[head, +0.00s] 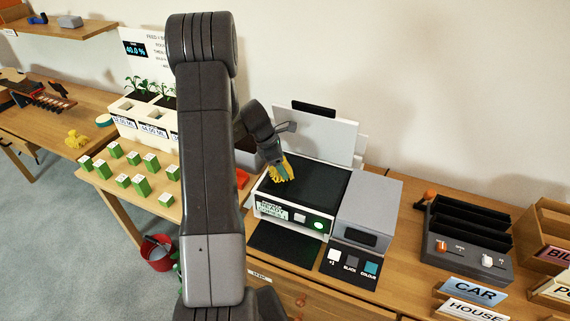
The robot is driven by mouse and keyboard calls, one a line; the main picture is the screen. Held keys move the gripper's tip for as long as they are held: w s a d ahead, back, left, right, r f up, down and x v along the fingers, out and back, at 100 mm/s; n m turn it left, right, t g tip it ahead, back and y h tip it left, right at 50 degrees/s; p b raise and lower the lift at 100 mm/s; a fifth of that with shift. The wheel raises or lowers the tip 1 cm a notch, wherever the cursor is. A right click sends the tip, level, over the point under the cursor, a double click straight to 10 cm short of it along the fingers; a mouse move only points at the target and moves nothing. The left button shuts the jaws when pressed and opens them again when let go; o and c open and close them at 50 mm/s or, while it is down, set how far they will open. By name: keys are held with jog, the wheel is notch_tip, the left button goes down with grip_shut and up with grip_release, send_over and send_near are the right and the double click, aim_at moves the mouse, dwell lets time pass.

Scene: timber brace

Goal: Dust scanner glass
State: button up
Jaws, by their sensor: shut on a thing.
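The scanner (289,211) stands on the wooden desk with its white lid (318,134) raised. Its dark glass (318,186) lies open to view on top. My gripper (274,158) is over the left part of the glass, shut on a yellow duster (281,171). The duster's lower end is at or just above the glass; I cannot tell whether it touches. Its upper part is hidden by the gripper. A green light glows on the scanner's front, beside a small label display. Any dust on the glass is too small to make out.
A grey unit (366,210) adjoins the scanner on the right, with several buttons below. Farther right are a black slotted holder (468,236) and CAR and HOUSE signs (472,291). Planters (148,118) and several green blocks (123,181) stand left. A red bucket (158,253) is on the floor.

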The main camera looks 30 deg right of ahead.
jog(key=shift+w+r, duration=0.1)
jog(key=shift+w, duration=0.25)
jog(key=shift+w+r+p, duration=0.15)
jog(key=shift+r+p, duration=0.25)
jog(key=shift+r, duration=0.1)
jog(key=shift+c, duration=1.4)
jog(key=shift+a+r+p, duration=0.2)
jog(key=shift+r+p, duration=0.75)
jog(key=shift+r, duration=0.3)
jog(key=shift+d+r+p, duration=0.1)
jog(key=shift+r+p, duration=0.8)
jog(key=shift+r, duration=0.35)
jog(key=shift+f, duration=0.1)
jog(key=shift+r+p, duration=1.05)
jog(key=shift+r, duration=0.65)
